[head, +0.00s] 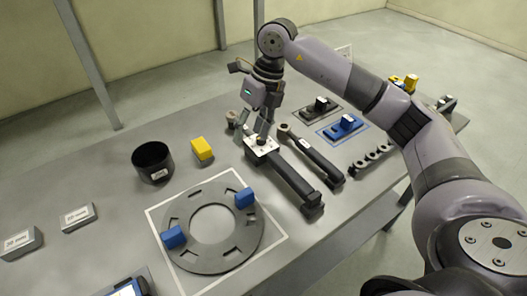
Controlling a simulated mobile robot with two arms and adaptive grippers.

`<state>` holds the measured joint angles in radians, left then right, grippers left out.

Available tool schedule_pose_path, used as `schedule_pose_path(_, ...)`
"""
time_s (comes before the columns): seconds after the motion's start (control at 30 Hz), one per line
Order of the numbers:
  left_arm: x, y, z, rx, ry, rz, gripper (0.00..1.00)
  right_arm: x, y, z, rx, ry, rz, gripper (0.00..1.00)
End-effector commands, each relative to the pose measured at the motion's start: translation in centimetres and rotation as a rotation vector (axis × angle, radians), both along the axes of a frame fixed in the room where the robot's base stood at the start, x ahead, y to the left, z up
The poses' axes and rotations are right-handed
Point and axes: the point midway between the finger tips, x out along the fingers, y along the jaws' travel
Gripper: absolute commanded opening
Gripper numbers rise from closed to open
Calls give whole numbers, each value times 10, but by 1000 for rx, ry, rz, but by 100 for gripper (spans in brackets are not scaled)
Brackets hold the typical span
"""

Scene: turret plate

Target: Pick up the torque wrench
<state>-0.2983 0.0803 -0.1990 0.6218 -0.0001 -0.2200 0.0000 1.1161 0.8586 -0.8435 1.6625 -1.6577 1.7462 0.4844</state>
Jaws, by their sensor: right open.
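Two long dark wrench-like tools lie side by side on the grey table; I cannot tell for sure which is the torque wrench. The left, larger tool (289,180) has a thick dark handle pointing toward the front right, and a pale square plate with a black knob (261,144) at its far part. The right, slimmer tool (314,156) has a round head at its far end. My right gripper (253,134) is open, pointing down over the far end of the larger tool, close to the pale plate. Contact cannot be told. My left gripper is out of view.
A slotted ring plate (187,211) with two blue blocks lies at the front. A black cup (153,162) and a yellow block (202,149) stand left of the tools. Blue (342,125) and dark blocks and a row of small round parts (372,158) lie to the right.

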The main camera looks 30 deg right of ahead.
Motion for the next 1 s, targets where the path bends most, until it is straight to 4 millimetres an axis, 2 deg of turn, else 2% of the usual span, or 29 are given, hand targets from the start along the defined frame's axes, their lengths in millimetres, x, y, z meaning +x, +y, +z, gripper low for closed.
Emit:
schedule_pose_path(0.03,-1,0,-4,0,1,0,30,0,-25,5,-79,10,-35,52)
schedule_pose_path(0.1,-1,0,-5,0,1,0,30,-3,-52,11,-167,35,-77,52)
schedule_pose_path(0.2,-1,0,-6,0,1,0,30,-6,-75,19,-240,55,-117,52)
schedule_pose_path(0.27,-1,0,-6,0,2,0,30,-8,-82,20,-262,63,-129,52)
schedule_pose_path(0.43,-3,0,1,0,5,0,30,-10,-85,2,-274,73,-134,52)
schedule_pose_path(0.8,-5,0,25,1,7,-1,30,-10,-83,-75,-270,72,-131,52)
schedule_pose_path(1.0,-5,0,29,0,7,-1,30,-9,-83,-97,-268,67,-131,52)
